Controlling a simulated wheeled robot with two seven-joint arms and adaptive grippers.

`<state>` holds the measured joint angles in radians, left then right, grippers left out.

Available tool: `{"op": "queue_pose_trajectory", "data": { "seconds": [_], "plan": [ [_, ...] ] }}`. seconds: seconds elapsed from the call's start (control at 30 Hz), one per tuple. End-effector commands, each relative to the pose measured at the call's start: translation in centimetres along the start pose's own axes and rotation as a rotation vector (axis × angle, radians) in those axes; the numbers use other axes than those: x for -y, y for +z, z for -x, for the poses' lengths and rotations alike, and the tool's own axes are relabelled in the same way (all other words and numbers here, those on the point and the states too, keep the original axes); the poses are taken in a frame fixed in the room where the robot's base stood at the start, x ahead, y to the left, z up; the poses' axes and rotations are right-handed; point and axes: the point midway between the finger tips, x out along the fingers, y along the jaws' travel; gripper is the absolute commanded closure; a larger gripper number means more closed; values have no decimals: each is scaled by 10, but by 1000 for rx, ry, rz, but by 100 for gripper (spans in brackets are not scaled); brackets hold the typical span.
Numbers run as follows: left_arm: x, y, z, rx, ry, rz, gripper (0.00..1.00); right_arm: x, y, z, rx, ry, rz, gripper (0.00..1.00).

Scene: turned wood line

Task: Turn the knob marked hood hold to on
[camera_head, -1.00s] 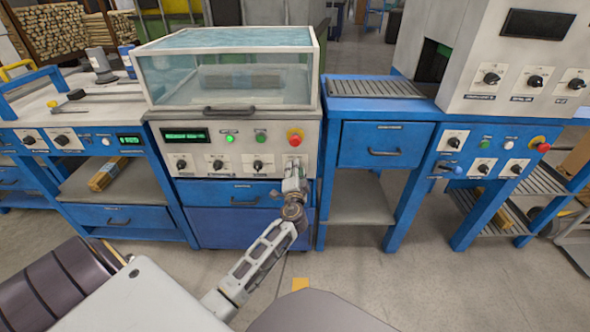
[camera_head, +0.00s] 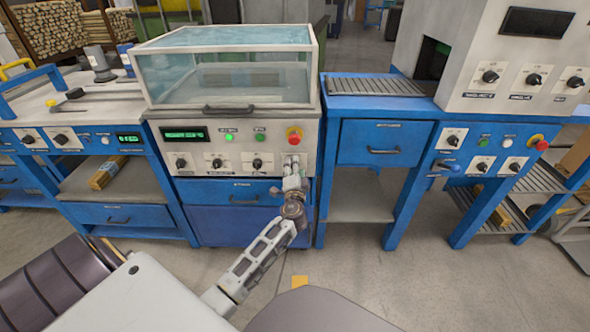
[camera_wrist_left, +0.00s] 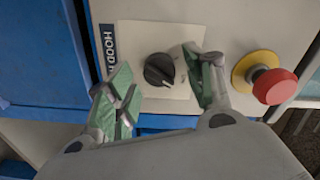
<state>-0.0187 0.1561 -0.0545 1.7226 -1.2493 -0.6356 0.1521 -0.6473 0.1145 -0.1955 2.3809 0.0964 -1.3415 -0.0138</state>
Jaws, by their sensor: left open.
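The hood hold knob (camera_wrist_left: 159,69) is a round black knob with a pale pointer mark, on a white plate on the grey panel. A dark label (camera_wrist_left: 108,45) beside it reads "HOOD", the rest partly hidden. My left gripper (camera_wrist_left: 164,84) is open, with one green-padded finger on each side of the knob and visible gaps between. In the head view my left gripper (camera_head: 293,172) is at the right end of the middle machine's panel (camera_head: 228,161), below the red button, and hides the knob. My right gripper is not in view.
A red emergency button on a yellow ring (camera_wrist_left: 268,84) sits close right of the fingers; it also shows in the head view (camera_head: 294,134). A blue drawer (camera_head: 228,191) lies under the panel. A clear hood (camera_head: 228,70) covers the machine top.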

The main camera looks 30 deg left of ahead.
Motion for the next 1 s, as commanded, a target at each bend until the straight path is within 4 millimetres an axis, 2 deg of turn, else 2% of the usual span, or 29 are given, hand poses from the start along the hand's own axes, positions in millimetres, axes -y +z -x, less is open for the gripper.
{"op": "queue_pose_trajectory", "data": {
  "seconds": [0.27,0.47,1.0],
  "plan": [
    [-1,1,1,2,1,0,47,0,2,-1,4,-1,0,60],
    [-2,1,10,2,2,0,47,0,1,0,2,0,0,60],
    [-1,1,63,1,3,1,47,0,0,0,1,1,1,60]
  ]
}}
